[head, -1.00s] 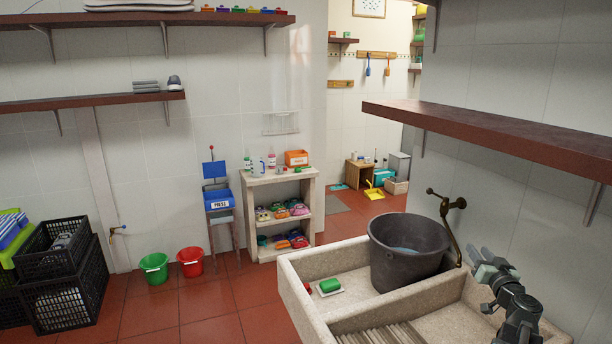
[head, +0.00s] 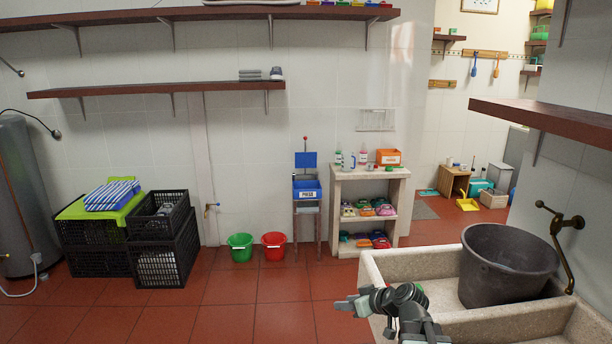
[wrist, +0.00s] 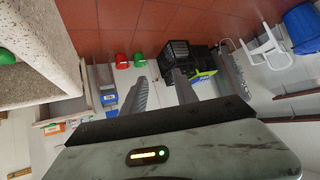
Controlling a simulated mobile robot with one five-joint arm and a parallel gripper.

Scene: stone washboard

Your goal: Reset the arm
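My gripper (head: 348,304) is in front of the left corner of the stone washboard sink (head: 400,262) in the head view. My arm reaches in from the bottom edge, and the gripper points left, out over the red floor. In the wrist view, the gripper fingers (wrist: 182,72) stand apart with nothing held between them. Part of the sink's near side is hidden behind my arm.
A dark grey bucket (head: 508,268) stands in the sink, under a brass tap (head: 560,225). A brown shelf (head: 545,118) juts out at right. Green (head: 240,248) and red (head: 273,246) buckets stand by the back wall. The floor left of the gripper is clear.

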